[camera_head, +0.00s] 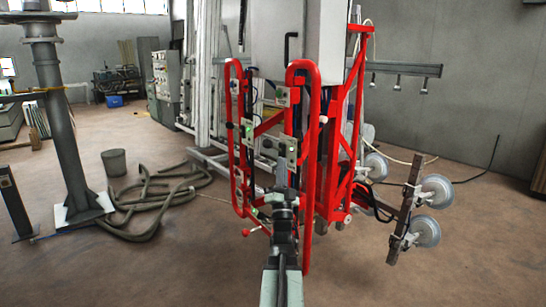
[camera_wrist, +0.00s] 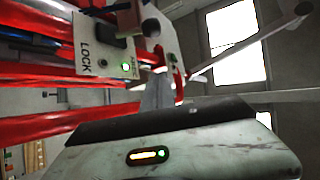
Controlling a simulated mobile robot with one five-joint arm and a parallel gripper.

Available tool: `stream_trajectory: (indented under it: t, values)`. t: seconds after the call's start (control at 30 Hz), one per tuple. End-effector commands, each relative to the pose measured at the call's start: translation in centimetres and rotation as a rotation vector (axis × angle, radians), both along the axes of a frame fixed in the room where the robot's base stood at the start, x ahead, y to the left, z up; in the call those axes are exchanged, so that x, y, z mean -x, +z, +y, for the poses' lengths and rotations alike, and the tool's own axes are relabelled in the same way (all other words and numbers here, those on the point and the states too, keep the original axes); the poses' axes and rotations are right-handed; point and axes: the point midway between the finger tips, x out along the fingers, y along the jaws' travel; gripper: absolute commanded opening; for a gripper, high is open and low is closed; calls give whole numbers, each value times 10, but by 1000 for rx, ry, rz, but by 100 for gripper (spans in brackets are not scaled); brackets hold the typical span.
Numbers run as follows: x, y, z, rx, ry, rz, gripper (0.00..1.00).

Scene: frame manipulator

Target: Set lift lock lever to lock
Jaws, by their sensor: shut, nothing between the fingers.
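The red frame manipulator (camera_head: 315,130) stands upright in the middle of the head view, with small grey control plates between its tall red handles. In the wrist view a pale plate (camera_wrist: 88,68) shows the word LOCK sideways and a lit green lamp (camera_wrist: 125,67). A dark lever (camera_wrist: 125,18) sits at this plate near the top edge; its full shape and setting cannot be made out. My gripper (camera_wrist: 157,92) is shut and empty, its grey tip just below and right of the plate. In the head view my gripper (camera_head: 283,174) is in front of the frame, partly merging with the plates behind.
Suction cups (camera_head: 425,230) on a dark bar stick out at the frame's lower right. A thick hose (camera_head: 150,205) lies on the floor at left beside a grey column (camera_head: 65,130). Red tubes (camera_wrist: 60,125) run close on the left in the wrist view. The front floor is clear.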

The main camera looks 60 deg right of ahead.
Motion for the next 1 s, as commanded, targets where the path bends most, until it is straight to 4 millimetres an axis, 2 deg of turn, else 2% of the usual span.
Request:
stream_trajectory:
  t: [0.37, 0.93, 1.0]
  values:
    - [-5, 8, -4, -3, 2, 3, 0]
    - [-42, 83, -61, -3, 3, 4, 0]
    - [-51, 57, -57, -3, 6, 4, 0]
